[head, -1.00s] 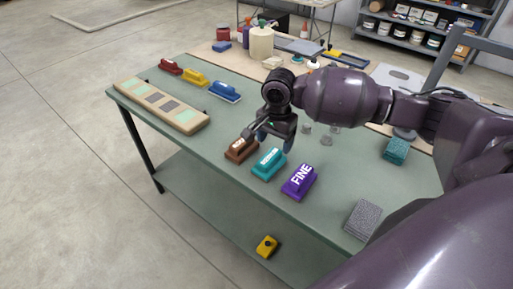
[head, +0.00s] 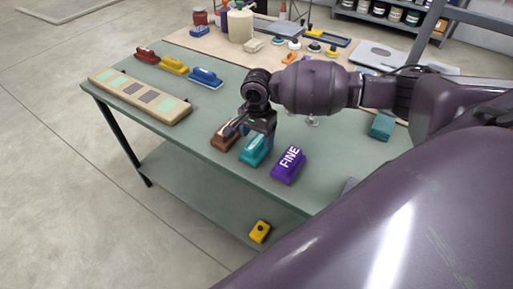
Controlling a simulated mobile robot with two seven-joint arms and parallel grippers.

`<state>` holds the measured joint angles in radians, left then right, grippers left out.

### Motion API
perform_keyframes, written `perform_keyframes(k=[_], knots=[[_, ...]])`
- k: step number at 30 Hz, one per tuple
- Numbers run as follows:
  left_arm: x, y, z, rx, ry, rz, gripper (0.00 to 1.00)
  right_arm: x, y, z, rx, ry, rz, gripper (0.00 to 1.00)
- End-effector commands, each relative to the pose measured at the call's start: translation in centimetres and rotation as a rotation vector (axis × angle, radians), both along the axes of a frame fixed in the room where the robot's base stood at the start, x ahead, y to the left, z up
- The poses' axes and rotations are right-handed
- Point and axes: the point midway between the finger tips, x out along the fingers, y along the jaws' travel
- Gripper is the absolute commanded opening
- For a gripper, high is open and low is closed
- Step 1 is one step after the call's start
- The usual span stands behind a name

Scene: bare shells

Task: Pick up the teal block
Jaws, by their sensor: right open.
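The teal block (head: 254,152), with white lettering on its top, lies on the green table between a brown block (head: 224,138) and a purple block marked FINE (head: 288,165). My right gripper (head: 254,132) is open right above the teal block, pointing down. Its fingers overlap the block's far part in the picture. I cannot tell whether they touch it. My left gripper is not in view.
A second teal piece (head: 382,125) lies farther right on the table (head: 205,115). Red, yellow and blue blocks (head: 205,78) and a long beige board (head: 138,97) lie at the left. A yellow object (head: 260,231) is on the lower shelf.

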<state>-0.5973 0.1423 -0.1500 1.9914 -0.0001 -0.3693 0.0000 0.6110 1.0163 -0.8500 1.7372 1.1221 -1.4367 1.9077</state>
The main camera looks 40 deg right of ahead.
Motion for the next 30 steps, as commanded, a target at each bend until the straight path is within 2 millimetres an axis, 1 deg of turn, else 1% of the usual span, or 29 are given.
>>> perform_keyframes(k=[1,3,6,9,14,15,17,25,26,30], knots=[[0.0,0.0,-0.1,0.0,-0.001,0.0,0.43,-0.1,0.2,-0.8,0.0,0.002,0.0,0.72],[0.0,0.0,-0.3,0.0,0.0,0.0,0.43,-0.1,0.3,-1.9,-0.001,0.003,-0.001,0.72],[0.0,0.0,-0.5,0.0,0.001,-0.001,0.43,-0.1,0.2,-3.0,-0.001,0.002,-0.001,0.72],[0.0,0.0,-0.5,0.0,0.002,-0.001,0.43,-0.1,0.3,-3.4,0.0,0.0,0.0,0.72],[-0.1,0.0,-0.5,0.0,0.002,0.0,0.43,-0.1,0.3,-3.4,0.0,-0.001,0.0,0.72],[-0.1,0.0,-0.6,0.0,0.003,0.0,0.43,-0.1,0.3,-3.4,0.0,-0.001,0.0,0.69],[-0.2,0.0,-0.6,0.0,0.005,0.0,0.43,-0.1,0.3,-3.4,0.0,0.0,0.0,0.6],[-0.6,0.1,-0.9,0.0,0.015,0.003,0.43,-0.1,0.3,-3.3,0.0,0.0,0.0,0.19],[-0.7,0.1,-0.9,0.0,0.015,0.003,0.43,-0.1,0.3,-3.3,-0.001,-0.001,0.0,0.16],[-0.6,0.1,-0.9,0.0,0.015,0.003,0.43,-0.1,0.3,-3.3,-0.001,-0.001,0.0,0.16]])
